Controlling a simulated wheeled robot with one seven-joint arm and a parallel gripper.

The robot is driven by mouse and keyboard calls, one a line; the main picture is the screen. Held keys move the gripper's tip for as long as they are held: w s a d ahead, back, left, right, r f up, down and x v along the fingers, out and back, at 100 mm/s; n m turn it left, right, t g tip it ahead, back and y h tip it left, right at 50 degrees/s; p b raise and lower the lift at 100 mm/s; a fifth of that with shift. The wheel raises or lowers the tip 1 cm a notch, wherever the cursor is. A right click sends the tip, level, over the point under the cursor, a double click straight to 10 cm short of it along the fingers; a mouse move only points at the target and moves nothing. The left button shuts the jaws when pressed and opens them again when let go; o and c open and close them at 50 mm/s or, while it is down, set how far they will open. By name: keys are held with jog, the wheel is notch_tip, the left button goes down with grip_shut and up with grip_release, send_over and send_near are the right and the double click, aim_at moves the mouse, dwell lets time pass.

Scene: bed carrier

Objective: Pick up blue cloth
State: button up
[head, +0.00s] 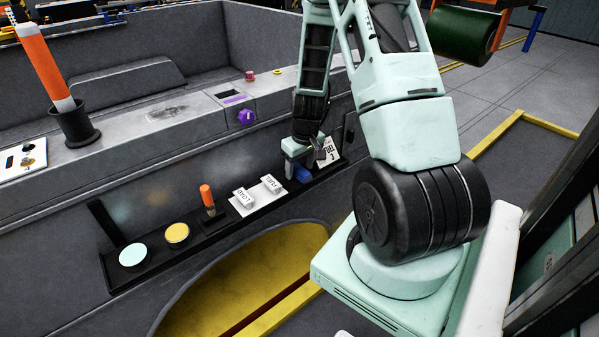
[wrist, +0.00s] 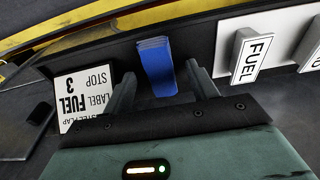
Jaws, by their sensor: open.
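The blue cloth (wrist: 157,66) lies folded on the black ledge in the wrist view, ahead of my gripper and roughly between the lines of its two fingers. My gripper (wrist: 160,88) is open, with one finger on each side of the cloth's near end. Whether the fingers touch the cloth I cannot tell. In the head view my gripper (head: 305,160) is low over the ledge, and a bit of the blue cloth (head: 302,174) shows beneath it; the rest is hidden by the gripper.
A white FUEL block (wrist: 252,55) stands right of the cloth, and a FUEL label card (wrist: 85,95) lies left. The ledge (head: 130,277) also carries an orange-handled item (head: 207,196), a yellow disc (head: 177,232) and a pale disc (head: 133,254). The carrier wall rises behind it.

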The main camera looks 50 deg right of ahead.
aim_at(300, 169)
jog(key=c, duration=1.1)
jog(key=shift+o, duration=0.2)
notch_tip(300, 169, up, 10)
jog(key=shift+o, duration=0.4)
